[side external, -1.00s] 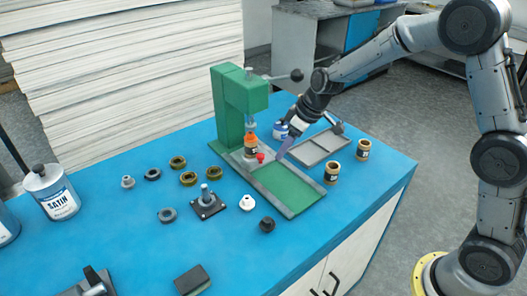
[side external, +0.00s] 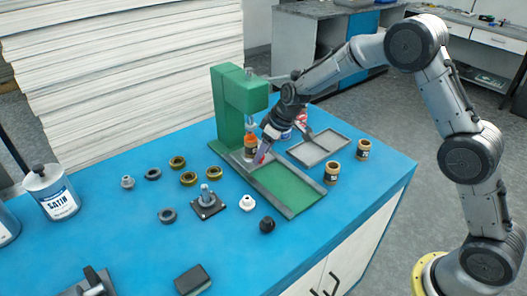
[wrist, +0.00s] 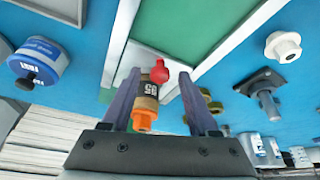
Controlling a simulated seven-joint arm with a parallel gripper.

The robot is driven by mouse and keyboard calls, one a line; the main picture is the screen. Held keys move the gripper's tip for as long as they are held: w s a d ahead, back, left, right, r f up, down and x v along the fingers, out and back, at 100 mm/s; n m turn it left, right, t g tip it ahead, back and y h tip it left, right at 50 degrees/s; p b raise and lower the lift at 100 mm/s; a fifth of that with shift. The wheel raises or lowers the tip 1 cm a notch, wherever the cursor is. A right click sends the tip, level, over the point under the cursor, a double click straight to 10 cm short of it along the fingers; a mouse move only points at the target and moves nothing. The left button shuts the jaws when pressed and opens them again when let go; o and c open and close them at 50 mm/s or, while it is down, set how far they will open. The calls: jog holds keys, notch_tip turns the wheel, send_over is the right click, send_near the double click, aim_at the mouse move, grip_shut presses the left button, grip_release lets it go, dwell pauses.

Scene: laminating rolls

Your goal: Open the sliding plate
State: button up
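A green press (side external: 228,110) stands on the blue table over a long grey-rimmed track with a green bed (side external: 288,188). A pale grey sliding plate (wrist: 142,57) sits at the press end of the track and carries a red knob (wrist: 159,74). A small bottle with an orange top (side external: 250,142) stands at that end, under the press head. My gripper (side external: 262,156) is low over the plate, beside the bottle. In the wrist view its two fingers (wrist: 159,86) are apart, with the knob and bottle showing between them. I cannot tell whether a finger touches the knob.
A grey tray (side external: 327,147) and two small jars (side external: 332,172) (side external: 363,149) lie right of the track. Rings, a black-based post (side external: 207,202) and knobs are to its left. Satin cans (side external: 55,192) stand far left. The green bed looks clear.

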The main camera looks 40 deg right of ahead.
grip_shut()
dwell(1.2)
